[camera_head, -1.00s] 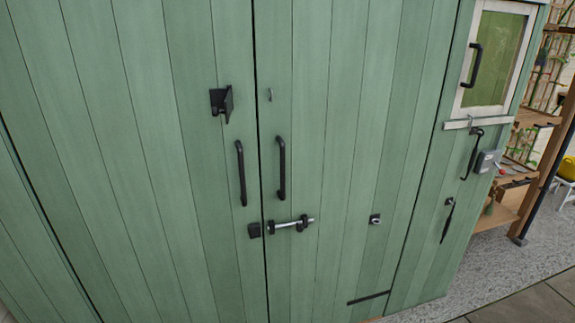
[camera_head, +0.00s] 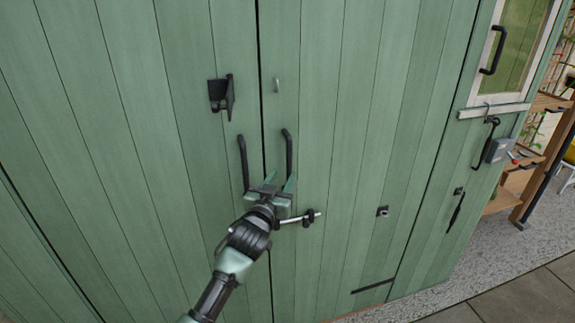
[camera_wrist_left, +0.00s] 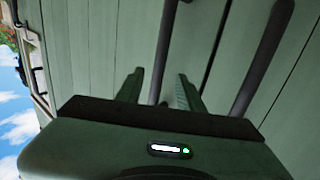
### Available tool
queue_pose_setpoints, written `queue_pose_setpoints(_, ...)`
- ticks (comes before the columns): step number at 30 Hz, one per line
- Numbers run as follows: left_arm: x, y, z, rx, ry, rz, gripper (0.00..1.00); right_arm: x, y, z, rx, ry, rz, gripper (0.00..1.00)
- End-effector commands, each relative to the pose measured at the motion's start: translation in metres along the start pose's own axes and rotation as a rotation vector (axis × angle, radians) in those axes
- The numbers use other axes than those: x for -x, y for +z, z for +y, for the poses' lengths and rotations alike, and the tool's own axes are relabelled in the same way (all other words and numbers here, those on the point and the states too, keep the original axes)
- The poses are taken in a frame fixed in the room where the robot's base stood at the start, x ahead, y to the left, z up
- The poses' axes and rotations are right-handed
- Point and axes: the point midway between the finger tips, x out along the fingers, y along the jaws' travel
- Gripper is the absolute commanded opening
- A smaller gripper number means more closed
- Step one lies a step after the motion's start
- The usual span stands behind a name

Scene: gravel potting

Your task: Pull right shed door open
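The right shed door (camera_head: 340,130) is green planks and stands closed against the left door (camera_head: 185,150). Its black bar handle (camera_head: 288,150) is right of the seam; the left door's handle (camera_head: 243,162) is left of it. My left gripper (camera_head: 279,181) is at the lower part of the right handle, fingers apart. In the left wrist view, the right handle (camera_wrist_left: 169,35) shows between the open fingers of the gripper (camera_wrist_left: 160,85); contact cannot be told. The left handle (camera_wrist_left: 265,55) is outside them, at the right. My right gripper is not in view.
A metal bolt (camera_head: 312,216) sits on the right door below the handles, partly hidden by my gripper. A black hasp (camera_head: 221,94) on the left door sticks out, away from the staple (camera_head: 276,85). Wooden shelving (camera_head: 540,170) stands at far right.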

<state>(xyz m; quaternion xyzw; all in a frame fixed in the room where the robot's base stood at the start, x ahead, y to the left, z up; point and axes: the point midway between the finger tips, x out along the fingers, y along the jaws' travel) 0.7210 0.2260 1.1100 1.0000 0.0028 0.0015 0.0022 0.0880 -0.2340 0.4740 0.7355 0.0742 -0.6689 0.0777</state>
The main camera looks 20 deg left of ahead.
Motion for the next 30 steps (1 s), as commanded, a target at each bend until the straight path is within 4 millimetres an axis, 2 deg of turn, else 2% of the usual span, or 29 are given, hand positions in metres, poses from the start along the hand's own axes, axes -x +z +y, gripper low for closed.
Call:
queue_pose_setpoints(6,-0.033,-0.002,0.001,0.000,0.000,-0.001,0.38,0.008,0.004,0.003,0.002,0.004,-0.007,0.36)
queue_pose_setpoints(12,-0.055,0.000,0.000,-0.001,-0.001,-0.002,0.38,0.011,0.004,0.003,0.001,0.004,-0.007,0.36)
queue_pose_setpoints(18,-0.064,0.001,0.001,0.000,0.000,-0.002,0.38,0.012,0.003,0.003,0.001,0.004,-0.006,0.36)
queue_pose_setpoints(26,-0.065,0.001,0.000,-0.001,0.000,-0.002,0.38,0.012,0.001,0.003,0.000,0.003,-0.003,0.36)
queue_pose_setpoints(29,-0.065,0.001,0.000,-0.001,0.000,-0.002,0.13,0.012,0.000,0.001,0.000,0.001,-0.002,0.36)
queue_pose_setpoints(30,-0.065,0.001,0.000,-0.001,0.000,-0.002,0.02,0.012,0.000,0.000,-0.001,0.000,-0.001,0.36)
